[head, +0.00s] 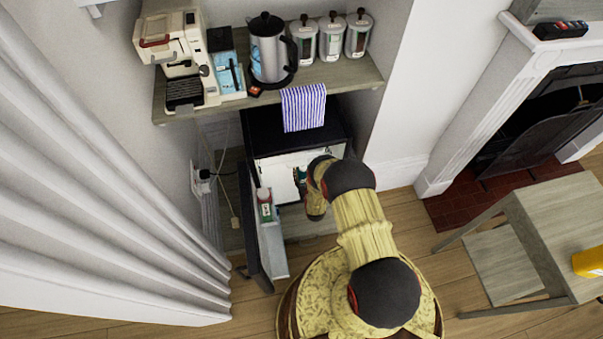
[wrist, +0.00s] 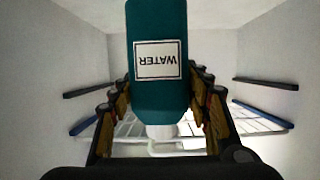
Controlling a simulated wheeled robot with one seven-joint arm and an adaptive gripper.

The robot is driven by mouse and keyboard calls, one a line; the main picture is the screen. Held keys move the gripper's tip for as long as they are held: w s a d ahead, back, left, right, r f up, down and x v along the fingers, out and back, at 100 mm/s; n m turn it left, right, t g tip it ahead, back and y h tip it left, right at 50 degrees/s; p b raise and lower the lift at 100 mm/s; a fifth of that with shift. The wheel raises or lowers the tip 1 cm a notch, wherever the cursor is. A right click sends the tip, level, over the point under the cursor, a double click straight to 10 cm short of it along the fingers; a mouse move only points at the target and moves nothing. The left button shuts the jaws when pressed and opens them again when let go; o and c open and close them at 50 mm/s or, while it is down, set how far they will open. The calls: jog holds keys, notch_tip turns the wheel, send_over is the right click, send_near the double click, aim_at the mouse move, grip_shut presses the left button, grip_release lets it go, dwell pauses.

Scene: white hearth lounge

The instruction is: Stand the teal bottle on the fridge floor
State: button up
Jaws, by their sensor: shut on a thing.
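The teal bottle (wrist: 158,100) has a white label reading WATER and a white cap. In the wrist view its label reads upside down and its cap is at the lower end. My gripper (wrist: 160,112) is shut on the bottle, with a finger on either side. The open fridge (head: 297,140) stands under the shelf in the head view. White inner walls (wrist: 50,70) surround the bottle in the wrist view. In the head view my arm hides most of the bottle and part of the fridge inside. Contact with the fridge floor cannot be told.
A white wire rack (wrist: 250,125) and dark side rails (wrist: 265,83) show inside the fridge. The fridge door (head: 270,245) is swung open at left, with a green-and-white item (head: 265,208) in it. A striped towel (head: 303,108) hangs from the shelf (head: 345,78) above.

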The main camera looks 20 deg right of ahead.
jog(key=shift+w+d+b, duration=0.15)
jog(key=shift+w+b, duration=0.05)
jog(key=shift+w, duration=0.55)
jog(key=shift+w+d+b, duration=0.15)
jog(key=shift+w, duration=0.6)
jog(key=shift+w+f+b, duration=0.15)
jog(key=shift+f+b, duration=0.4)
jog(key=shift+f, duration=0.3)
jog(key=shift+w+f+b, duration=0.1)
jog(key=shift+f+b, duration=0.45)
jog(key=shift+f, duration=0.3)
jog(key=shift+f, duration=0.1)
jog(key=o, duration=1.5)
jog(key=shift+f, duration=0.1)
